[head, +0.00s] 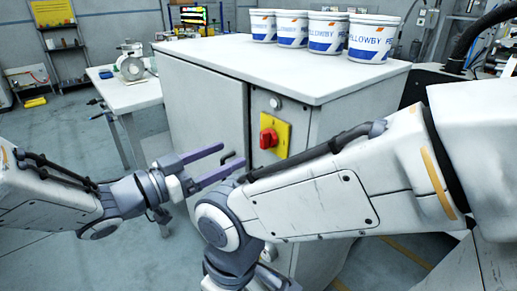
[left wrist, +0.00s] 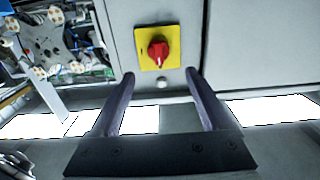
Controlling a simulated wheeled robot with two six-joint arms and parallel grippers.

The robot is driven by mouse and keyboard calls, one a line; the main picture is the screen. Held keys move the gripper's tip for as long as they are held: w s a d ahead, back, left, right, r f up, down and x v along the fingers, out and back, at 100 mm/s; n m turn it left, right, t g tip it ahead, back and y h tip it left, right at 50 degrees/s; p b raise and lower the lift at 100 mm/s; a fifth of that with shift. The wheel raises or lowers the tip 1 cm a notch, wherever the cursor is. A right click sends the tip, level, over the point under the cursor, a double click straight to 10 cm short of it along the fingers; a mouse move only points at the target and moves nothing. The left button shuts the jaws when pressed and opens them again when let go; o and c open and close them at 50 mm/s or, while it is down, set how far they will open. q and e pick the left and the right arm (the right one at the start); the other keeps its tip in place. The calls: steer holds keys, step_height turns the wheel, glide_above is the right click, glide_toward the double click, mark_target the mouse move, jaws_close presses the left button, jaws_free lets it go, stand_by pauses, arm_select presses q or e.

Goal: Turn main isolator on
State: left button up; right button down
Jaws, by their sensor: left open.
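The main isolator is a red rotary knob (head: 268,138) on a yellow plate (head: 284,139), on the front of a light grey cabinet. In the left wrist view the red knob (left wrist: 158,50) sits beyond the fingers, roughly centred between them, with a pale mark on it. Its exact setting is too small to read. My left gripper (head: 232,154) is open and empty, its two purple-grey fingers pointing at the cabinet front, left of the knob and apart from it. It also shows in the left wrist view (left wrist: 159,74). My right gripper is out of view.
A small round fitting (head: 275,103) sits above the plate. A dark door handle (head: 227,157) is close to my left fingers. Several white-and-blue tubs (head: 327,33) stand on the cabinet top (head: 220,53). My right arm crosses low in front. A white workbench (head: 130,95) stands left.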

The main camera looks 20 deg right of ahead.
mark_target(262, 140)
arm_select(q)
steer(key=x, duration=1)
steer(key=shift+d, duration=0.15)
jaws_close()
